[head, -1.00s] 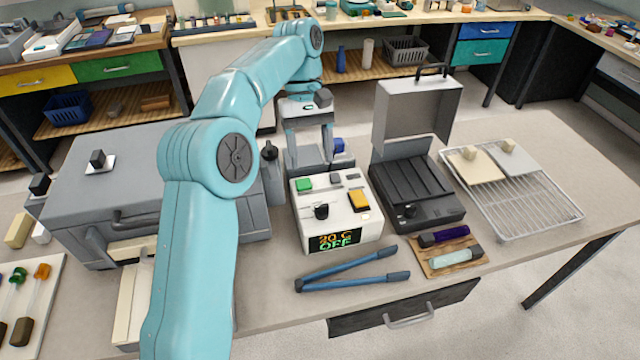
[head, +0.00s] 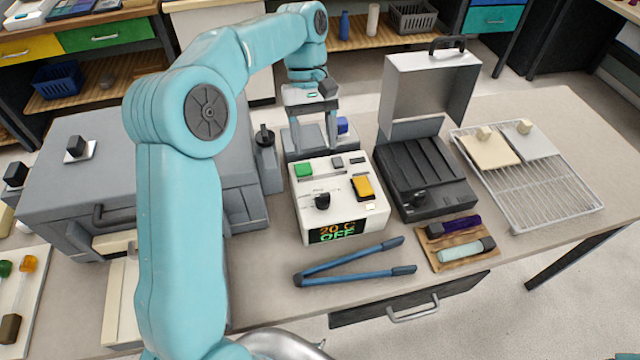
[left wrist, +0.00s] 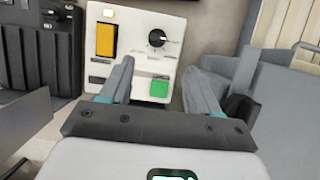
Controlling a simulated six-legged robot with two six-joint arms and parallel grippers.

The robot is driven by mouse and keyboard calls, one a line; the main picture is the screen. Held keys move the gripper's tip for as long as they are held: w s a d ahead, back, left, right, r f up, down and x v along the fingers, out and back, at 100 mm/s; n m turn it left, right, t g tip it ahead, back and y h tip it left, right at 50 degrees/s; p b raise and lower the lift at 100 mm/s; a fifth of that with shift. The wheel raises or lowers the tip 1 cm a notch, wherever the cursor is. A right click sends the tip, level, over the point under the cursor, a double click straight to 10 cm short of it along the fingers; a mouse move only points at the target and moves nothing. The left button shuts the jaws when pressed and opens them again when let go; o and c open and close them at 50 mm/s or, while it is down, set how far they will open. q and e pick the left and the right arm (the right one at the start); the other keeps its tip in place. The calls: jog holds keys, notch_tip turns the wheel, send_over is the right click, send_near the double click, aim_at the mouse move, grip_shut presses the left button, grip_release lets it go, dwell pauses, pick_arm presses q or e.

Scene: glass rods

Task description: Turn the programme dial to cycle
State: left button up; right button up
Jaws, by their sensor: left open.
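The white control unit (head: 342,216) stands on the bench, its display (head: 340,231) reading "20 C" and "OFF". Its dial is a black knob (head: 322,201) on the top panel, with a green button (head: 303,169) behind it and a yellow switch (head: 362,187) to its right. My left gripper (head: 311,148) is open and empty, pointing down at the unit's back edge, behind the dial. In the left wrist view the fingers (left wrist: 160,72) are apart, near the green button (left wrist: 159,87); the dial (left wrist: 157,38) lies clear beyond them, its pointer marks too small to read.
A grey box-shaped appliance (head: 70,185) stands left, partly behind my arm. A black hot plate with a raised lid (head: 430,170) stands right of the unit. Blue tongs (head: 350,263) lie in front. A wire rack (head: 540,190) sits far right.

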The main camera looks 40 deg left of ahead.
aim_at(322, 194)
pick_arm(q)
jog(key=x, duration=1)
jog(key=shift+d+f, duration=0.1)
jog(key=shift+d, duration=0.05)
jog(key=shift+w+d+f, duration=0.15)
jog(key=shift+d+f, duration=0.05)
jog(key=shift+f, duration=0.2)
jog(key=shift+s+r, duration=0.1)
jog(key=shift+s, duration=0.2)
jog(key=shift+w, duration=0.15)
jog(key=c, duration=1)
